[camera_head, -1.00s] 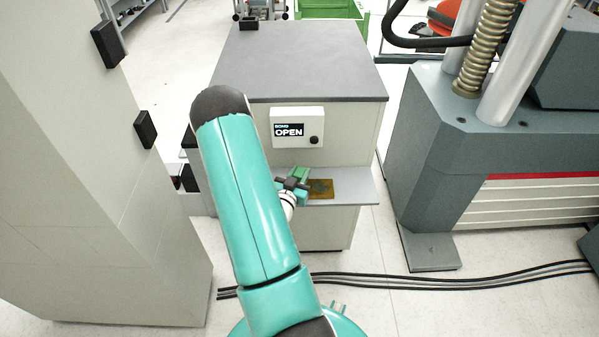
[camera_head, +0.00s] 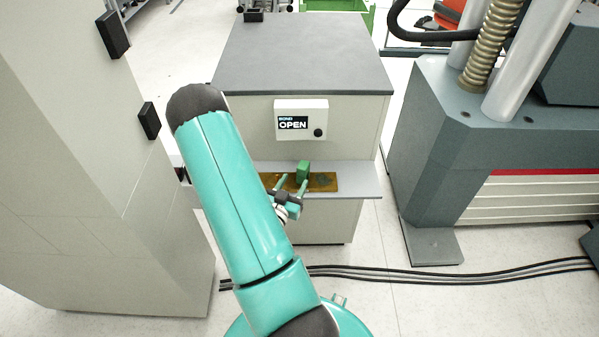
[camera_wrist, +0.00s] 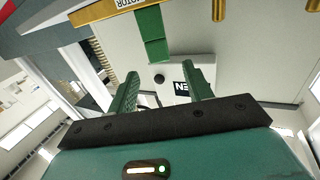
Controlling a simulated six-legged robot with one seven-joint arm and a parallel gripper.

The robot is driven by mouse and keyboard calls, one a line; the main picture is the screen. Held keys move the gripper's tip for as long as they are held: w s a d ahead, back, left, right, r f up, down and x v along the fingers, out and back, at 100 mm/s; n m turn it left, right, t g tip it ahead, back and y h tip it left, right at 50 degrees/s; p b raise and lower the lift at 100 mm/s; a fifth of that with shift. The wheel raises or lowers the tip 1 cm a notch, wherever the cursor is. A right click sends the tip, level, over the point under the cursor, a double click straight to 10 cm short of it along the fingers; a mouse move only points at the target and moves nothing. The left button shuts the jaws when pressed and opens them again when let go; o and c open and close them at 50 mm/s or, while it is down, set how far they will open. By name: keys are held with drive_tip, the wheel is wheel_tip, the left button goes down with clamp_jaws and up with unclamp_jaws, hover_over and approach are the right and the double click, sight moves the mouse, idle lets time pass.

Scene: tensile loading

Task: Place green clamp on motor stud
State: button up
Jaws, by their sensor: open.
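The green clamp (camera_head: 303,170) stands on the brown plate (camera_head: 325,182) on the grey shelf. In the wrist view the clamp (camera_wrist: 152,35) is beside the MOTOR label (camera_wrist: 129,3) on the plate. A stud under the clamp cannot be made out. My gripper (camera_head: 291,182) is open and empty, in front of the clamp and a little to its left in the head view. In the wrist view its two green fingers (camera_wrist: 163,78) are spread, with the clamp beyond their tips and apart from them.
The shelf (camera_head: 360,181) juts from a grey cabinet (camera_head: 340,122) with a panel (camera_head: 302,119) reading OPEN. In the wrist view a brass post (camera_wrist: 220,10) is near the clamp. A large machine (camera_head: 440,150) is at right, a pale cabinet (camera_head: 80,200) at left.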

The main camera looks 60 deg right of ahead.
drive_tip(key=shift+s+a, duration=0.2)
drive_tip(key=shift+a, duration=1.65)
drive_tip(key=w+a+r+t+y, duration=0.2)
drive_tip(key=w+y, duration=0.1)
drive_tip(key=w, duration=0.6)
drive_tip(key=w+a+r+n+t+y, duration=0.6)
drive_tip(key=w+a+r+y, duration=0.5)
drive_tip(key=w+a, duration=0.4)
drive_tip(key=s+a+r+n+y, duration=0.2)
drive_tip(key=a+r+n, duration=0.1)
drive_tip(key=a+r, duration=0.3)
drive_tip(key=s+a+r+n+y, duration=0.1)
drive_tip(key=s+a+r+n, duration=0.25)
drive_tip(key=a, duration=0.45)
drive_tip(key=s+a+r+n+g, duration=0.1)
drive_tip(key=s+a+r+n, duration=0.1)
drive_tip(key=s, duration=0.5)
drive_tip(key=s+a+r+n+g+y, duration=0.1)
drive_tip(key=s+a+r+n+g, duration=0.1)
drive_tip(key=s+a+r, duration=0.2)
drive_tip(key=s+r, duration=0.1)
drive_tip(key=s, duration=0.1)
drive_tip(key=shift+s+r+g, duration=0.2)
drive_tip(key=shift+s+g, duration=0.1)
drive_tip(key=shift+s, duration=0.1)
